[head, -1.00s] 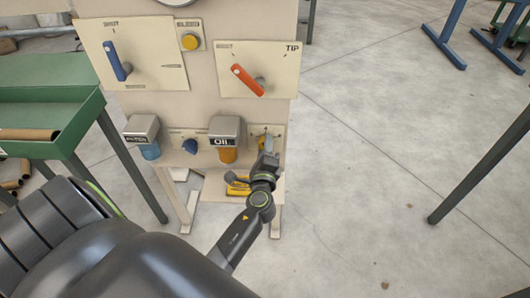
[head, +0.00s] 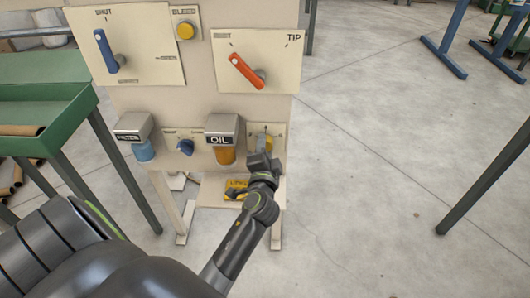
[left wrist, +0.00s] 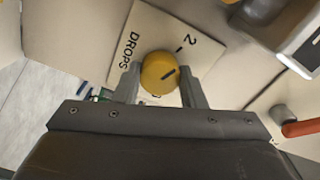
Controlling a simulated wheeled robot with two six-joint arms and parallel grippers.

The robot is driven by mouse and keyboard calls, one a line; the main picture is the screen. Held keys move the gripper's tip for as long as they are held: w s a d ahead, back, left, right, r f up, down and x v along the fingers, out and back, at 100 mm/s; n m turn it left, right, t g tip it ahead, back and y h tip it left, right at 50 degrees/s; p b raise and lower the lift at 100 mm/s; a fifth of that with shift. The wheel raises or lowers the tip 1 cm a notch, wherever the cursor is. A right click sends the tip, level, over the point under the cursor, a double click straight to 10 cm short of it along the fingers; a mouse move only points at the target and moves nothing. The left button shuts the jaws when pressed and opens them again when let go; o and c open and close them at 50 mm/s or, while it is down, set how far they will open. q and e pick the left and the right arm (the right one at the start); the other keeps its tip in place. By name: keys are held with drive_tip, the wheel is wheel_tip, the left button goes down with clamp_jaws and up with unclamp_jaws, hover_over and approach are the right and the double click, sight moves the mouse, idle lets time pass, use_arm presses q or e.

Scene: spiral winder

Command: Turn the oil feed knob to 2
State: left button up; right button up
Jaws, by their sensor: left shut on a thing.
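The oil feed knob (left wrist: 158,72) is round and yellow with a dark pointer line. It sits on a cream plate (left wrist: 143,28) printed "DROPS" and "2". In the left wrist view the pointer line slants up and right, roughly toward the tick beside the 2 but lying a little flatter than that direction. My left gripper (left wrist: 160,76) is shut on the knob, one finger on each side. In the head view my left gripper (head: 264,148) is at the panel's lower right and mostly hides the knob. My right gripper is not in view.
The OIL cup (head: 222,137) stands just left of the knob plate, with a blue knob (head: 185,147) and the FILTER cup (head: 134,134) further left. The red TIP lever (head: 245,71) and blue lever (head: 106,50) are above. A green table (head: 50,118) stands at left.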

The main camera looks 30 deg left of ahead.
use_arm(q)
drive_tip(key=shift+n, duration=0.4)
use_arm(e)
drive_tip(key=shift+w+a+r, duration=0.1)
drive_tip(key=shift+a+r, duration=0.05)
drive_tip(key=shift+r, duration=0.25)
use_arm(q)
drive_tip(key=o, duration=1)
drive_tip(key=shift+s+f, duration=0.1)
